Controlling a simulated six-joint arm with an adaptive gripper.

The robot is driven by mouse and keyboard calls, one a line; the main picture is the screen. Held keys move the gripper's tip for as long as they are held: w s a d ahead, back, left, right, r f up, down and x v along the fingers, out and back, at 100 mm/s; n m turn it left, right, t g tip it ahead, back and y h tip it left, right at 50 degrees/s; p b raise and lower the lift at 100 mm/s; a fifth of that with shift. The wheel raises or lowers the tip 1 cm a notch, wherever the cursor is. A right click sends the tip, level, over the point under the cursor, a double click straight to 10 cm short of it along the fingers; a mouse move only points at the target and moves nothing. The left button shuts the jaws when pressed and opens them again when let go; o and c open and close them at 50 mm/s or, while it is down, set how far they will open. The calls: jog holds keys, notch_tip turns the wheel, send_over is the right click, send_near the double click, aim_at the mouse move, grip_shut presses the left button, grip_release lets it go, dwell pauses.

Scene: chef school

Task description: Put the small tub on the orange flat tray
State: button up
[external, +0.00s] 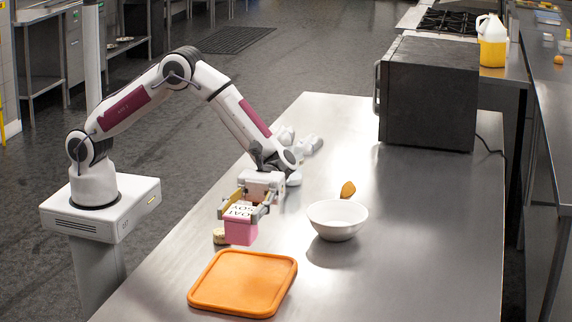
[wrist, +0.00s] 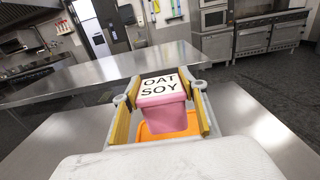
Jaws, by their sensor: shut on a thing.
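The small tub (external: 241,231) is pink with a white lid lettered "OAT SOY". My gripper (external: 243,208) is shut on it and holds it above the table, behind the far edge of the orange flat tray (external: 242,284). The tray lies flat and looks empty near the table's front left. In the wrist view the tub (wrist: 163,112) sits between the two yellow-padded fingers of my gripper (wrist: 160,110). Part of the orange tray (wrist: 150,133) shows below and behind the tub.
A white bowl (external: 337,221) stands right of the tub, with an orange-brown item (external: 348,189) behind it. A small tan round object (external: 219,236) lies just left of the tub. A dark oven box (external: 428,92) stands at the back. The table right of the tray is clear.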

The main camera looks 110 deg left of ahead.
aim_at(242, 238)
jog(key=shift+f, duration=3.1)
jog(key=shift+f, duration=1.85)
jog(key=shift+f, duration=0.1)
jog(key=o, duration=1.2)
jog(key=shift+f, duration=0.1)
jog(key=shift+o, duration=0.2)
jog(key=shift+a+r, duration=0.1)
jog(key=shift+r, duration=0.1)
jog(key=a, duration=1.1)
jog(key=shift+a, duration=0.4)
